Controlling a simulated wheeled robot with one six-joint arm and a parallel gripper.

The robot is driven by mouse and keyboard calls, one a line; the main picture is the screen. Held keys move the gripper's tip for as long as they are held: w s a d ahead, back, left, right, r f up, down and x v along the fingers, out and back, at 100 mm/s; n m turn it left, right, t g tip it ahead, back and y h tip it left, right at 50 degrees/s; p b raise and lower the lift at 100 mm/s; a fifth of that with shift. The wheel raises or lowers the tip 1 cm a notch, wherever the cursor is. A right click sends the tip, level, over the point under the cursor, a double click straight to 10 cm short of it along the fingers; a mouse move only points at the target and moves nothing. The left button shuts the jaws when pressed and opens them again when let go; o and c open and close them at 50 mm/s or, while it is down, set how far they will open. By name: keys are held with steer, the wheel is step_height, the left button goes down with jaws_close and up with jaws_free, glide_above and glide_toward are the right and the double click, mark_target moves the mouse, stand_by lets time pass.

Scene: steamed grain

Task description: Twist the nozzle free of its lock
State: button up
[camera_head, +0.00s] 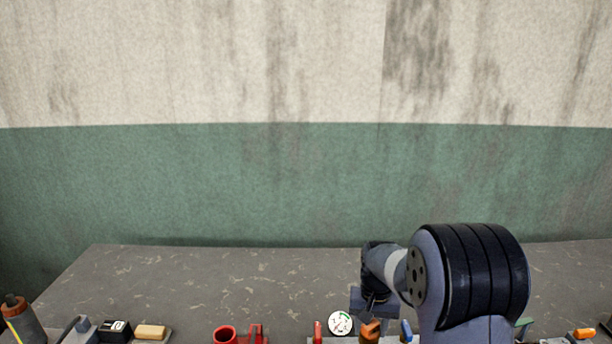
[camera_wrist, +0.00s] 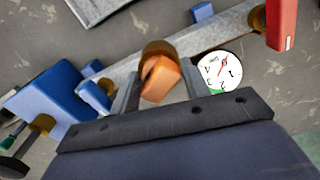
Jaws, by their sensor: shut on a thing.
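My gripper (camera_wrist: 160,84) is shut on an orange block-shaped piece (camera_wrist: 161,80), with one finger on each side of it. The piece sits against a round brass fitting (camera_wrist: 157,48) on a grey bar (camera_wrist: 124,72). The orange piece also shows at the bottom of the head view (camera_head: 370,328), below my wrist. I cannot tell from its shape alone whether this piece is the nozzle or its handle. No separate lock can be made out.
A white dial gauge (camera_wrist: 220,71) stands close beside the right finger. A blue body (camera_wrist: 45,103) lies left and a red part (camera_wrist: 282,25) at upper right. In the head view, a red holder (camera_head: 225,334) stands left; the table (camera_head: 230,275) behind is clear.

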steer(key=shift+s, duration=0.1)
steer(key=n, duration=0.5)
steer(key=shift+a+f+n, duration=0.1)
steer(key=shift+n, duration=0.2)
steer(key=o, duration=1.3)
steer(key=shift+r+p, duration=2.7)
steer(key=shift+r, duration=0.9)
steer(key=shift+f, duration=0.1)
